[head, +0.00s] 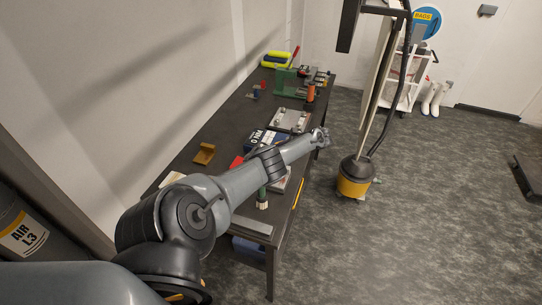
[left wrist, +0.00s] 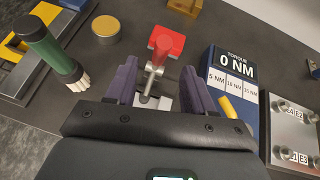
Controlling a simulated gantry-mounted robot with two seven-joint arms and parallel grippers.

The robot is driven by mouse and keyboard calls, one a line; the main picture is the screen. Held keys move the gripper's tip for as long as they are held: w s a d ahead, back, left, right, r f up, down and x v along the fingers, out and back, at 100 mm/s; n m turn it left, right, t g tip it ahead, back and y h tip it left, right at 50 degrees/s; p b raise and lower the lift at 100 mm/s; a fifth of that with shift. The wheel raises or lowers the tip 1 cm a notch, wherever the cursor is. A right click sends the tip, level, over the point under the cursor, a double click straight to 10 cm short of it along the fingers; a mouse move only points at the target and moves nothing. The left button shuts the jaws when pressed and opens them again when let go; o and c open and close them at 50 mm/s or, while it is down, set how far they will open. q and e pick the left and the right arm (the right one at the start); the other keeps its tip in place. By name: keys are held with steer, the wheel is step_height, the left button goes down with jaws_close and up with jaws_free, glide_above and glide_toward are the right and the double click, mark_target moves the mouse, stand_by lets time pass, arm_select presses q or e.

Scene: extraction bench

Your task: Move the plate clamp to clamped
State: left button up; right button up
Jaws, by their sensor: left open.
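The plate clamp, a metal lever with a red handle (left wrist: 166,42), shows in the left wrist view. The handle points away from me; its lower metal part (left wrist: 148,84) lies between the purple fingers of my left gripper (left wrist: 158,84). The fingers are apart, one on each side of the lever, with no clear contact. The clamp's base is partly hidden by the gripper. In the head view a red part (head: 237,162) shows beside my left arm, which reaches over the bench. My left fingers are not clear there. My right gripper is in neither view.
A blue torque box (left wrist: 231,75) reading 0 NM stands close right of the clamp, with a bolted metal plate (left wrist: 293,135) beyond it. A yellow-topped tin (left wrist: 106,28) and a green-handled brush (left wrist: 47,47) are to the left. A brown block (head: 204,153) sits near the wall.

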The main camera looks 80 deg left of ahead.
arm_select(q)
steer(key=shift+b+v, duration=0.55)
steer(key=shift+v, duration=1.7)
